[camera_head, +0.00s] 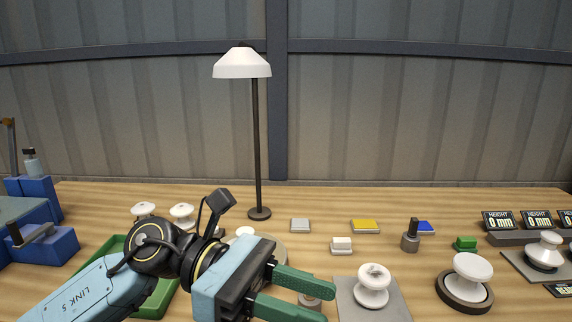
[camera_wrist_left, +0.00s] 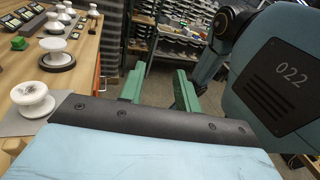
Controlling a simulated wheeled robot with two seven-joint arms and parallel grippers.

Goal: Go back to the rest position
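My left gripper (camera_head: 324,304) reaches in from the lower left, above the front of the table. Its two green fingers are apart with nothing held between them, and in the left wrist view (camera_wrist_left: 159,86) they also stand apart and empty. A white insulator (camera_head: 372,287) stands on a grey plate (camera_head: 345,310) just right of the fingers. Another white insulator (camera_head: 472,271) stands on a dark round base at the right. My right gripper is in neither view.
A lamp (camera_head: 257,140) stands at the back. A green tray (camera_head: 160,297) is partly hidden behind my left arm. Blue fixtures (camera_head: 48,247) stand at far left. Height displays (camera_head: 498,221) and small coloured blocks (camera_head: 365,226) stand right. Shelves (camera_wrist_left: 172,40) lie beyond the table.

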